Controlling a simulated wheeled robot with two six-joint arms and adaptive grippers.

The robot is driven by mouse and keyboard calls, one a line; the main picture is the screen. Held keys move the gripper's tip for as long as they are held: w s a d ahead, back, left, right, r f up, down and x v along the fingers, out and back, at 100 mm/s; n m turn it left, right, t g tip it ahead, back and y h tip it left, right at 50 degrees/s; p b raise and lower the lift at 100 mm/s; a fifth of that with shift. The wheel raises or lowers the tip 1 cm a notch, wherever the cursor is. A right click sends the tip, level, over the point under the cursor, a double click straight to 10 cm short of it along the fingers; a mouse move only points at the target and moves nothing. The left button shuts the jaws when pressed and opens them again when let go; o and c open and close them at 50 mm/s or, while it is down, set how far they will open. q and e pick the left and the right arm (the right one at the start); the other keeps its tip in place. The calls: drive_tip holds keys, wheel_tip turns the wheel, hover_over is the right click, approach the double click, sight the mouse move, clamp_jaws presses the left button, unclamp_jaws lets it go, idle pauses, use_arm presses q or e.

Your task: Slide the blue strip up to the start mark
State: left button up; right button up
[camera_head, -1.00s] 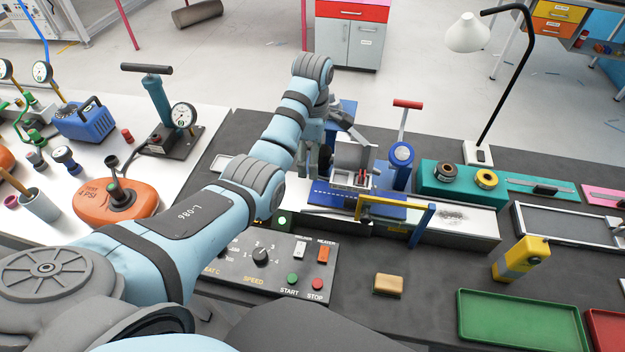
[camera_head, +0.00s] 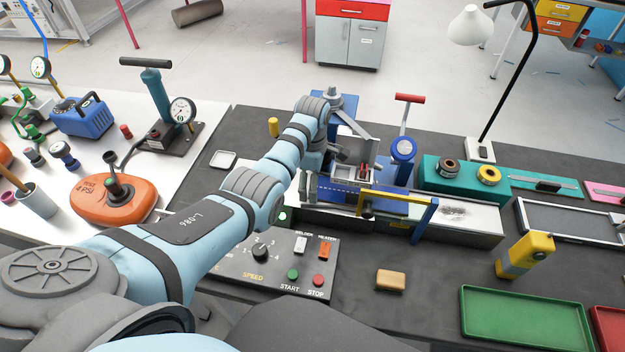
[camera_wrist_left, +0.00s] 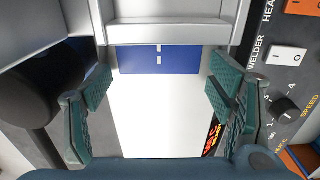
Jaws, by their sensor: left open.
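The blue strip (camera_head: 388,206) with a white dashed line lies on the pale bed (camera_head: 466,217) of the welding machine, under its grey head. In the left wrist view the strip's near end (camera_wrist_left: 180,65) shows beyond my fingers, below a grey bar, with bare white bed in front of it. My left gripper (camera_wrist_left: 163,100) is open and empty over that bed, its teal pads apart and clear of the strip. In the head view the arm hides much of this spot. I cannot make out the start mark for certain; red and yellow lettering (camera_wrist_left: 212,138) sits on a dark edge beside the bed.
A control panel (camera_head: 275,262) with knob and buttons stands in front of the bed. A yellow and blue gate (camera_head: 400,197) crosses the bed. A tan block (camera_head: 390,281), a yellow device (camera_head: 525,255) and a green tray (camera_head: 525,320) are at right.

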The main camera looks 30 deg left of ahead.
use_arm(q)
drive_tip(key=c, duration=0.6)
drive_tip(key=shift+s+d+r, duration=0.1)
drive_tip(key=shift+s+r, duration=0.1)
drive_tip(key=shift+s, duration=0.1)
drive_tip(key=c, duration=1)
clamp_jaws()
drive_tip(key=shift+w+f, duration=0.15)
drive_tip(key=shift+w, duration=0.1)
drive_tip(key=shift+a, duration=0.25)
drive_tip(key=shift+w+a, duration=0.1)
drive_tip(key=shift+a, duration=0.6)
unclamp_jaws()
